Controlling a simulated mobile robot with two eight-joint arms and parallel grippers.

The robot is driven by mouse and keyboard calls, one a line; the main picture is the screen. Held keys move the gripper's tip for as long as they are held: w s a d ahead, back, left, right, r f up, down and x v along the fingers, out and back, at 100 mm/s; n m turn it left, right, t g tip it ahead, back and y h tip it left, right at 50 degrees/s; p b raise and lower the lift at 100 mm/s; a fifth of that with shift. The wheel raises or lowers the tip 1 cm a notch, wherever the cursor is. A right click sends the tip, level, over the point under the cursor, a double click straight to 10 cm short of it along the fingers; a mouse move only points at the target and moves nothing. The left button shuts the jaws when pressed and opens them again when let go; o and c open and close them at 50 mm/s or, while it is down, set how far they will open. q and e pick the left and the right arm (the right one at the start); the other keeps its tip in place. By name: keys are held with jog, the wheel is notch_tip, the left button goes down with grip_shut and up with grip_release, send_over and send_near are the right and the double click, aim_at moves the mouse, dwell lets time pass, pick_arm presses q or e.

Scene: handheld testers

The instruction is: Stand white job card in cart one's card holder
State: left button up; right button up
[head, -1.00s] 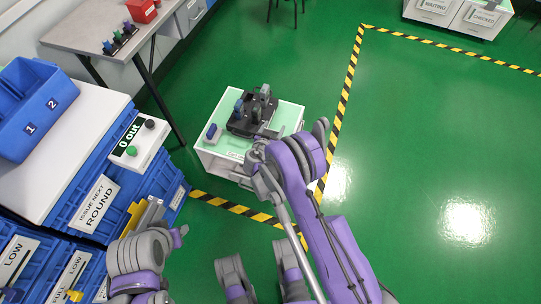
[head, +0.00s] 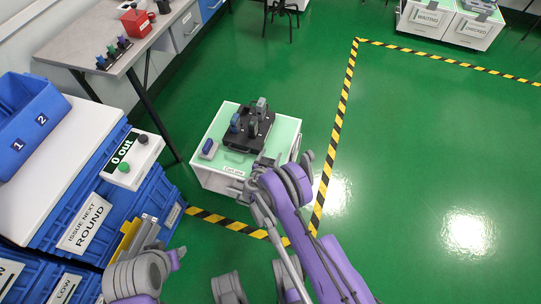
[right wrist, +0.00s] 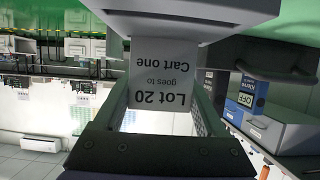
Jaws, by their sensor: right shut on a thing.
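The white job card (right wrist: 160,85) shows upside down in the right wrist view and reads "Lot 20 goes to Cart one". My right gripper (right wrist: 163,105) is shut on it with its dark fingers. A light grey block hides one end of the card; I cannot tell whether the card is in it or behind it. In the head view my right gripper (head: 262,168) is at the front right edge of cart one (head: 212,178). The gripper hides part of the cart's front, and I cannot make out the card holder. My left gripper (head: 176,258) is low at left, its jaws unclear.
A black tray (head: 243,143) with several testers stands on the cart's pale green top, beside a blue-grey tester (head: 208,149). Blue bins and a white top (head: 85,150) stand at left. Black-yellow tape (head: 335,140) marks the green floor; the right side is open.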

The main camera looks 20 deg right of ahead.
jog(key=shift+f, duration=0.15)
jog(key=o, duration=1.2)
jog(key=shift+o, duration=0.2)
